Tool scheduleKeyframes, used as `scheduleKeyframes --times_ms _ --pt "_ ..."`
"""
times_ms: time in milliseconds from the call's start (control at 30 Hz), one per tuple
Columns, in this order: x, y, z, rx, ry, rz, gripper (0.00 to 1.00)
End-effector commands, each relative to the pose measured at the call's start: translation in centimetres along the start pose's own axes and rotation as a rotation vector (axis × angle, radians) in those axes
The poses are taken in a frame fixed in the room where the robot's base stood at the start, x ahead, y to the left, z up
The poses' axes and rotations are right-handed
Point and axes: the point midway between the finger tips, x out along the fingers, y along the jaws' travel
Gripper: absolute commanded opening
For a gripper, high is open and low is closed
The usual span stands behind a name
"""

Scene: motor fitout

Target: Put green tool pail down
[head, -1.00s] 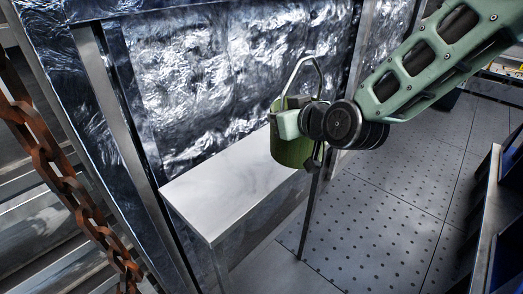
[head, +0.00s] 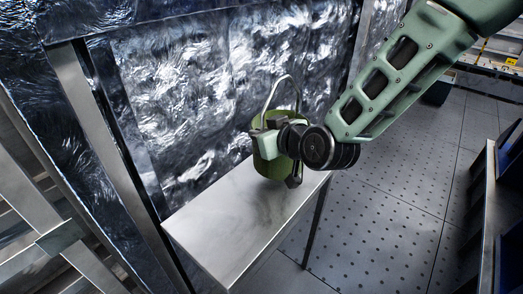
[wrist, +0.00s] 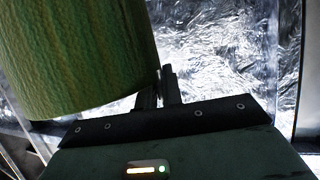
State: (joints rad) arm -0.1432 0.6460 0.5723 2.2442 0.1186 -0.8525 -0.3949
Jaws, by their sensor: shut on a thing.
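The green tool pail (head: 269,167) has a thin metal handle standing up from its top. It is at the far right part of a narrow metal bench top (head: 225,222), close above it or touching; I cannot tell which. My gripper (head: 268,140) is shut on the pail at its upper part. In the wrist view the pail (wrist: 75,55) fills the upper left and looks tilted, and my gripper (wrist: 160,92) shows beside it. Most of the fingers' hold is hidden behind the pail.
A crinkled foil-covered wall (head: 180,100) stands right behind the bench. The bench top left and front of the pail is bare. Perforated floor (head: 390,210) lies to the right, with a dark shelf unit (head: 490,215) at the right edge.

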Motion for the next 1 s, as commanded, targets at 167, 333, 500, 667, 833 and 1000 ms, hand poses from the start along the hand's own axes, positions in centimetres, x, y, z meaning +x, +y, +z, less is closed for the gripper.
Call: scheduleKeyframes --times_ms 167,333,500,667,833,1000 --pt "0.5 0.0 1.0 -0.001 0.004 0.000 0.00" --pt "1.0 0.0 2.2 -0.001 0.002 -0.001 0.00" --pt "1.7 0.0 4.0 0.000 0.002 0.000 0.00" --pt "2.0 0.0 4.6 -0.002 0.005 0.000 0.00" --pt "2.0 0.0 4.6 -0.002 0.006 0.001 0.00" --pt "2.2 0.0 5.0 -0.002 0.006 0.000 0.00"
